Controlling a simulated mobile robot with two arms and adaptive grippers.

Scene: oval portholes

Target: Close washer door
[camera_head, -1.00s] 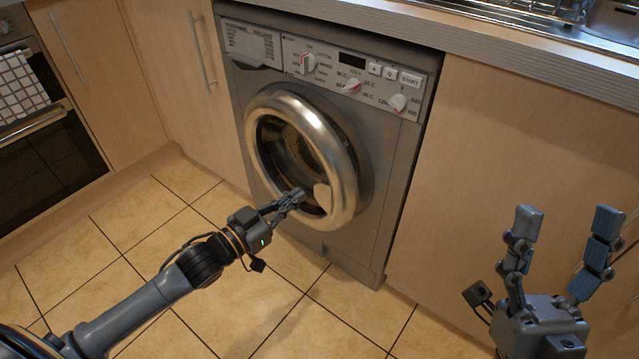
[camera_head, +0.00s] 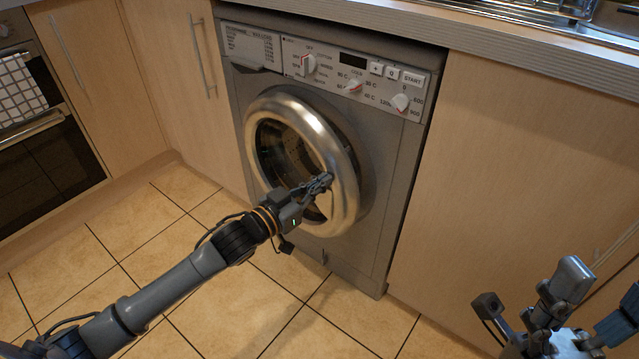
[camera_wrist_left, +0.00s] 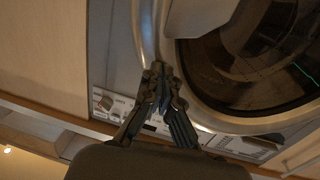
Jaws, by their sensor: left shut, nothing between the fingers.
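The washer (camera_head: 395,190) is a grey front-loader set under the counter. Its round door has a shiny metal ring (camera_head: 345,205) around dark glass (camera_head: 285,150). The door lies near the washer's front; I cannot tell whether a small gap is left. My left gripper (camera_head: 328,180) is shut and empty, with its fingertips at the lower right part of the ring. In the left wrist view, the shut fingers (camera_wrist_left: 160,72) overlap the metal ring (camera_wrist_left: 205,112); contact is unclear. My right gripper (camera_head: 602,285) is open and empty at the lower right, partly cut off by the frame.
Wooden cupboard fronts (camera_head: 520,180) flank the washer. An oven (camera_head: 45,140) with a checked towel (camera_head: 18,90) stands at the far left. The counter (camera_head: 430,35) runs above, with a metal sink at the top right. The tiled floor (camera_head: 290,330) before the washer is clear.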

